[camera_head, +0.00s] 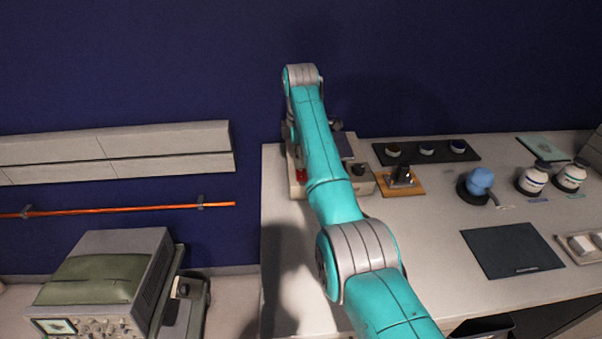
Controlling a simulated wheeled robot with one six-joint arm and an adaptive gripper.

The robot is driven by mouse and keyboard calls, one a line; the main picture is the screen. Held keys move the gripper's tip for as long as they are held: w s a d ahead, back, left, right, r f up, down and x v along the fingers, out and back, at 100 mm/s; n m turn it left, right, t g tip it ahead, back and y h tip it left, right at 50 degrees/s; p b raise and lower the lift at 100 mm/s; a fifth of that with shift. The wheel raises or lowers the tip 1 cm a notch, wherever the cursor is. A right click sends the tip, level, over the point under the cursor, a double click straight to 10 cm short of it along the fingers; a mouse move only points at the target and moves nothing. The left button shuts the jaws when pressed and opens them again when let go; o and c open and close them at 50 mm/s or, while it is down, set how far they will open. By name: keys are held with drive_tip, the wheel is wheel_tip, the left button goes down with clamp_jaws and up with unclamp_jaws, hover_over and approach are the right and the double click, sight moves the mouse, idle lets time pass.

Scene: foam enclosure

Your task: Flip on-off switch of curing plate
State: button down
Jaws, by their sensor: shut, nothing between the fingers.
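The curing plate (362,184) is a beige, box-like device at the back left of the bench, with a dark flat top panel (343,146) and a dark knob (358,169) on its right part. A small red part (301,175), which looks like a switch, shows at its left front, just left of my teal forearm. I cannot tell whether it is on or off. My forearm crosses over the device and hides much of it. My wrist bends down behind the forearm near the device's left side. My gripper is hidden behind the arm, so contact with the red part cannot be seen.
Right of the device, a dark object stands on a wooden board (416,189). Behind it lies a black tray (471,151) with small cups. Further right are a blue item (481,180), two white jars (533,180) and a dark mat (512,252). The front left bench is clear.

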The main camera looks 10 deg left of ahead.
sight(300, 170)
drive_tip(key=shift+f, duration=0.75)
idle(0.3)
drive_tip(key=shift+r, duration=3.55)
drive_tip(key=shift+s, duration=0.1)
